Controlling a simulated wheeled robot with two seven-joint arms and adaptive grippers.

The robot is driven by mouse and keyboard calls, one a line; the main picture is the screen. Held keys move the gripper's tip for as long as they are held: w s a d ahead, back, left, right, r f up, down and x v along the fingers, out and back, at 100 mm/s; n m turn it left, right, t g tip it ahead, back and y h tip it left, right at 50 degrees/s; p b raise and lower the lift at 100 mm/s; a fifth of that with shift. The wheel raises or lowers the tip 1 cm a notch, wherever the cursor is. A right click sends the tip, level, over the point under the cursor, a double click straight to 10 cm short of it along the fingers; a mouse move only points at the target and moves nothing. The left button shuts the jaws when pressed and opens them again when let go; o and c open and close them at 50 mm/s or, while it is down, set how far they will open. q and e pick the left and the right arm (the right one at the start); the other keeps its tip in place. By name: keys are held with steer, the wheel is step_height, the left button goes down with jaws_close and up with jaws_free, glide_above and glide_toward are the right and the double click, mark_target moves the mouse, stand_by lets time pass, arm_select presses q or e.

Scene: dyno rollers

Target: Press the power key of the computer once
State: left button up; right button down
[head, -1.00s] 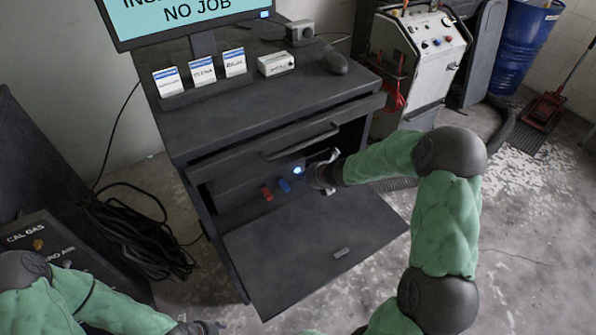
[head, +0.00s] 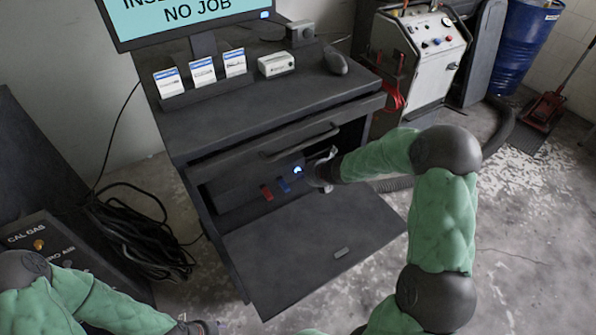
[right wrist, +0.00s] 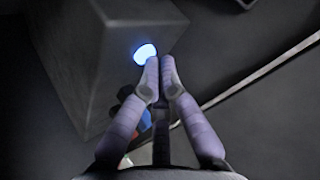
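The computer (head: 235,188) is a dark box inside the open lower compartment of the cabinet. Its power key glows blue-white on the front (head: 297,170) and shows in the right wrist view (right wrist: 145,53). My right gripper (head: 315,170) reaches into the compartment just right of the key. In the right wrist view its fingertips (right wrist: 160,65) are together with nothing between them, overlapping the key's lower right edge; I cannot tell whether they touch it. My left gripper (head: 208,327) is at the bottom edge, mostly cut off.
A red plug (head: 266,193) and a blue plug (head: 284,185) sit beside the key. The flap (head: 310,245) hangs open below; a drawer handle (head: 300,143) is above. The cabinet top carries cards, a small white box (head: 276,64) and a mouse (head: 335,62).

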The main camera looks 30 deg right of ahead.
steer(key=shift+w, duration=0.1)
stand_by(0.6)
steer(key=shift+s+b, duration=0.35)
steer(key=shift+s, duration=0.4)
steer(key=shift+s+d+b, duration=0.15)
steer(key=shift+s+b, duration=0.15)
steer(key=shift+s, duration=0.55)
steer(key=shift+s+b, duration=0.4)
steer(key=shift+s, duration=1.25)
